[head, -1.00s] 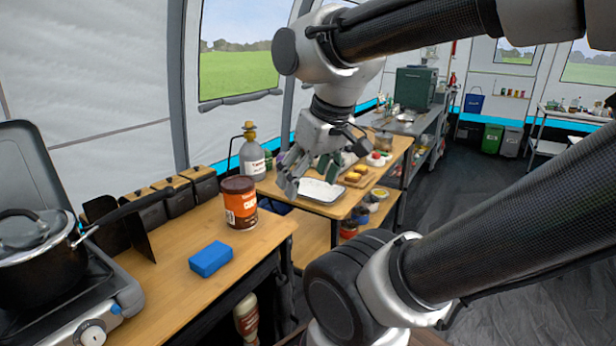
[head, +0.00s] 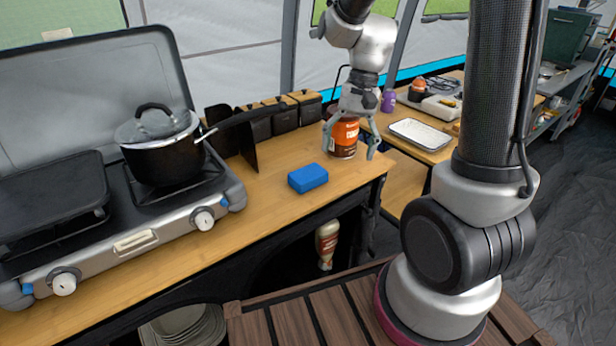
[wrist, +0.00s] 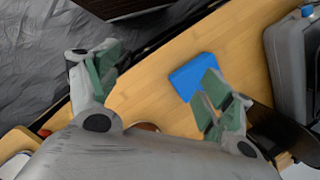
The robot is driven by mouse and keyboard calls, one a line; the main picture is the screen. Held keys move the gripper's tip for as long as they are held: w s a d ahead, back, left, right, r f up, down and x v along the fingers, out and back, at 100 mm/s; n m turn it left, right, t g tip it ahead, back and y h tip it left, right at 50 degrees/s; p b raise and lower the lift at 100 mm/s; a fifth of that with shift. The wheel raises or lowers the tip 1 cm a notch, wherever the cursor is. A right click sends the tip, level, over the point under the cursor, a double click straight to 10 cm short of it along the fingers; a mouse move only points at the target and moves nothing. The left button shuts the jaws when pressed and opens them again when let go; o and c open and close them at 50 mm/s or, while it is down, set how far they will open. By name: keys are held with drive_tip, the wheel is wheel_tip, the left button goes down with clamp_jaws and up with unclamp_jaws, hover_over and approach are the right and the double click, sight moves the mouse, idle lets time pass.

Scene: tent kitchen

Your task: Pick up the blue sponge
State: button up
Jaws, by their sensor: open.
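The blue sponge (head: 308,178) lies flat on the wooden counter (head: 250,200), near its front edge and right of the stove. My gripper (head: 350,150) is open and empty above the counter's right end, to the right of the sponge. It hangs in front of the orange and brown can (head: 344,137), which it partly hides. In the wrist view the sponge (wrist: 193,76) lies beyond the right finger, partly covered by that fingertip. My gripper's spread fingers (wrist: 155,80) have bare counter between them.
A stove (head: 120,215) with a lidded black pot (head: 162,150) stands to the left. Dark upright panels (head: 232,137) and several wood-lidded canisters (head: 284,122) stand behind the sponge. A white tray (head: 420,134) lies on the table further right. The counter around the sponge is clear.

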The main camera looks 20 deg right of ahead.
sight(309, 172)
drive_tip(key=w+a+f+m, duration=0.2)
drive_tip(key=w+m, duration=0.1)
drive_tip(key=w+a+m+y, duration=0.1)
drive_tip(key=shift+w+f, duration=0.35)
drive_tip(key=shift+f, duration=0.05)
drive_tip(key=shift+w+a+r+m+y, duration=0.15)
drive_tip(key=shift+w+a+r+m, duration=0.15)
drive_tip(key=shift+m, duration=0.25)
drive_tip(key=shift+w+a+r+m+y, duration=0.1)
drive_tip(key=shift+w+r+m+y, duration=0.05)
drive_tip(key=shift+w+m, duration=0.35)
drive_tip(key=shift+s+a+r+m, duration=0.1)
drive_tip(key=shift+a+m, duration=0.1)
drive_tip(key=shift+m, duration=0.75)
drive_tip(key=shift+a+f, duration=0.15)
drive_tip(key=shift+f, duration=0.2)
drive_tip(key=x, duration=0.6)
drive_tip(key=shift+a+f, duration=0.2)
drive_tip(key=shift+a, duration=0.25)
drive_tip(key=shift+f, duration=0.2)
drive_tip(key=shift+a+f, duration=0.1)
drive_tip(key=shift+f, duration=0.15)
drive_tip(key=shift+c, duration=0.4)
